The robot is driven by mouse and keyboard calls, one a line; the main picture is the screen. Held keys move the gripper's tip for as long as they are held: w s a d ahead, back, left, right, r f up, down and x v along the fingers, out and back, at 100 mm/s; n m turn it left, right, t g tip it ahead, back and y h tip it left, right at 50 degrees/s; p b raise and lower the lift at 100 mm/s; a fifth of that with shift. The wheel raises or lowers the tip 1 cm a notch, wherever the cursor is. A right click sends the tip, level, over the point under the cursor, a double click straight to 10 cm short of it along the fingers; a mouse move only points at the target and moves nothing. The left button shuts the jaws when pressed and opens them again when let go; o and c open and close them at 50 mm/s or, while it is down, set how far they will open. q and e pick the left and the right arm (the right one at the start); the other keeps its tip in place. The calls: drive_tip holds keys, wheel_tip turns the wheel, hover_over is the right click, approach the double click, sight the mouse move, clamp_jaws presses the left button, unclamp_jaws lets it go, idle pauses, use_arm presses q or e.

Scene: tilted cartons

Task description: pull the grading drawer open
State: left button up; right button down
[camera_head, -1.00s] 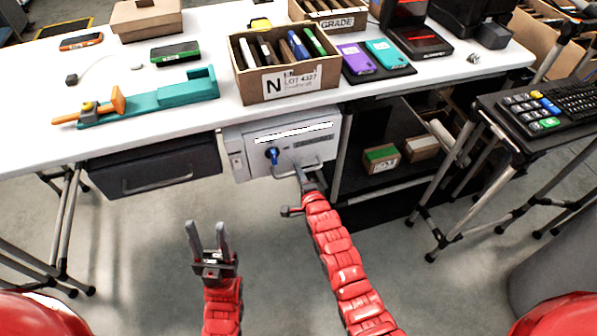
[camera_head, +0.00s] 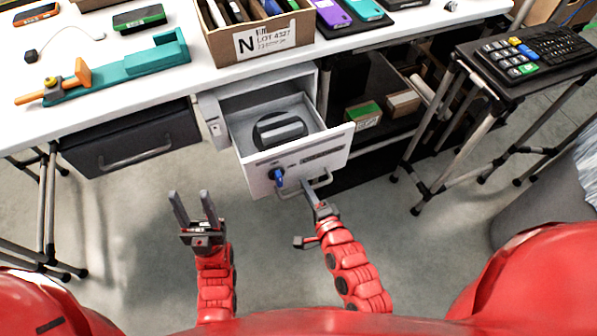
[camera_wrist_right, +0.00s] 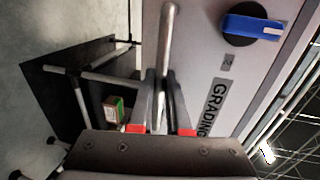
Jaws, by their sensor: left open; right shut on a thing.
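The grading drawer (camera_head: 330,150) is light grey and stands pulled out from under the white table. Inside it lies a dark round object with a pale bar across it (camera_head: 280,130). A blue knob (camera_head: 278,178) is on its front; it also shows in the right wrist view (camera_wrist_right: 255,27). My right gripper (camera_head: 312,192) is shut on the drawer's bar handle (camera_wrist_right: 167,45). In the right wrist view its fingers (camera_wrist_right: 160,100) close around the bar, beside the "GRADING" label (camera_wrist_right: 218,107). My left gripper (camera_head: 196,208) is open and empty, in front of the table.
A dark closed drawer (camera_head: 130,140) hangs to the left. The white table (camera_head: 200,75) carries a carton of devices (camera_head: 265,40) and a teal fixture (camera_head: 120,72). A stand with a keypad (camera_head: 520,70) is at right. Open floor lies around my left gripper.

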drive_tip(key=shift+v, duration=0.95)
drive_tip(key=shift+f, duration=0.2)
drive_tip(key=c, duration=0.9)
unclamp_jaws()
drive_tip(key=shift+s, duration=0.1)
drive_tip(key=shift+p+v, duration=2.1)
drive_tip(key=shift+v, duration=6.5)
